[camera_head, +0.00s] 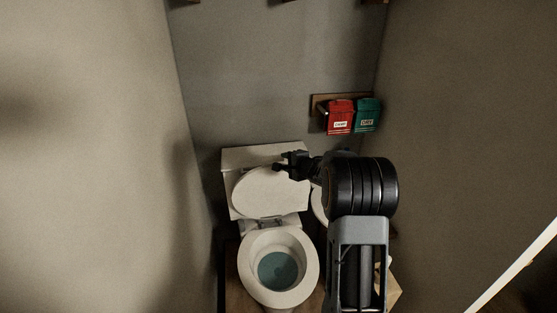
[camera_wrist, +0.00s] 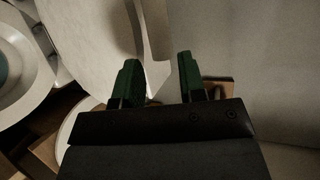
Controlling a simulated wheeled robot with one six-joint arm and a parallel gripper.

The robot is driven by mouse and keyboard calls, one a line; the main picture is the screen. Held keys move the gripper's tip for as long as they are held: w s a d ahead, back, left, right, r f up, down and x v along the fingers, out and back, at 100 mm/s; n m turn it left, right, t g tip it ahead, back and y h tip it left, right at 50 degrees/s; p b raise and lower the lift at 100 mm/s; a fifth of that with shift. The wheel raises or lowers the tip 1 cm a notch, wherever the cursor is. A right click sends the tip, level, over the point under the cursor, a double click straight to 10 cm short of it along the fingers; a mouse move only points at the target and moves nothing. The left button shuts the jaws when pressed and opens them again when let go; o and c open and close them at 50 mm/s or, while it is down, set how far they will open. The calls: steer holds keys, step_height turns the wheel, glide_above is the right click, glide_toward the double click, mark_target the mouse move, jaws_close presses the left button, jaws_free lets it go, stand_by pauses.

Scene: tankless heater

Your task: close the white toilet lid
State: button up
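The white toilet lid (camera_head: 262,193) stands raised, leaning back against the tank (camera_head: 233,161); the seat ring (camera_head: 249,285) is down around the open bowl. My gripper (camera_head: 281,164) is at the lid's upper right part, overlapping it in the head view. In the wrist view my gripper (camera_wrist: 158,72) has two dark green fingers spread apart with nothing held between them. The pale lid (camera_wrist: 88,38) fills the upper left there, behind or beside the left finger. I cannot tell whether a finger touches it. The seat ring (camera_wrist: 42,72) shows at the far left.
A red box (camera_head: 340,117) and a green box (camera_head: 367,115) hang from a wooden wall rack (camera_head: 320,102) above right. A white round object (camera_head: 318,205) is partly hidden behind my arm. Walls close in on both sides. The space above the bowl is clear.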

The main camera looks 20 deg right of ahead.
mark_target(281, 159)
steer(key=shift+x, duration=2.95)
jaws_close()
